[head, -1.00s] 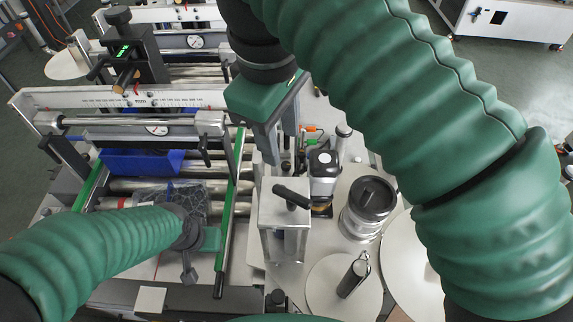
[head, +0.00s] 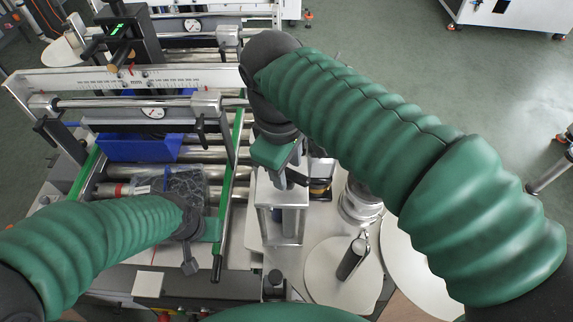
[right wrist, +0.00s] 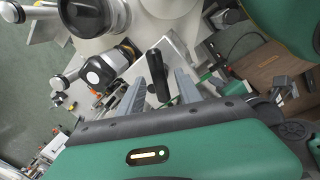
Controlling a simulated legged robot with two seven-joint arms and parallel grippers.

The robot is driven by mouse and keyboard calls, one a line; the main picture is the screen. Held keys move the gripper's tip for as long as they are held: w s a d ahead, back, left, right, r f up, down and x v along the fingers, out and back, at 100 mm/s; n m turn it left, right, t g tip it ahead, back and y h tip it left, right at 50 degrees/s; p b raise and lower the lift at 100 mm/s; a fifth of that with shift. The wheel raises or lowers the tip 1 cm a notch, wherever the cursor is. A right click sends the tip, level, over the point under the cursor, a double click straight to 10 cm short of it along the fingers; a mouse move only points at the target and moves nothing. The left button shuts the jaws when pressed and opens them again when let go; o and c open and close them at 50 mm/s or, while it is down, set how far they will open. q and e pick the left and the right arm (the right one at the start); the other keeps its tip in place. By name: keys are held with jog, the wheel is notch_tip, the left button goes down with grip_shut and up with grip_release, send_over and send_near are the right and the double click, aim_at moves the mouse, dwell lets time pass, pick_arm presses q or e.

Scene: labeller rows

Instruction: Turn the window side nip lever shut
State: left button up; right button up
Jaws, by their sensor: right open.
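A black nip lever (right wrist: 157,75) stands out between the fingers of my right gripper (right wrist: 160,88) in the right wrist view. The fingers are apart, one on either side of it, and I see no clear contact. In the head view my right gripper (head: 284,172) is over the grey metal block (head: 283,220) that carries the lever, and mostly hides the lever. My left gripper (head: 190,240) hangs over the near end of the roller bed at left. Its fingers do not show clearly. The pictures do not mark which side is the window side.
A pale round disc (head: 325,275) with a black handle (head: 353,258) lies right of the block. A silver cylinder (head: 360,200) stands behind it, partly covered by my right arm. A blue bin (head: 138,147) and a green rail (head: 229,200) are at left.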

jog(key=shift+w, duration=0.1)
jog(key=shift+d, duration=0.1)
jog(key=shift+c, duration=1.2)
grip_shut()
jog(key=shift+r, duration=0.15)
jog(key=shift+r+m+p, duration=0.15)
jog(key=shift+m+p, duration=1)
jog(key=shift+m, duration=0.15)
jog(key=m+p, duration=0.1)
jog(key=m, duration=0.1)
jog(key=m+p, duration=0.2)
jog(key=shift+w+g+h, duration=0.2)
jog(key=shift+g+h, duration=0.1)
jog(key=m+p, duration=0.3)
jog(key=m, duration=0.2)
jog(key=shift+w+m+g, duration=0.1)
jog(key=shift+m+g, duration=0.2)
jog(key=shift+m, duration=0.1)
jog(key=shift+m+g+p, duration=0.3)
jog(key=shift+m+p, duration=0.65)
jog(key=shift+m, duration=0.95)
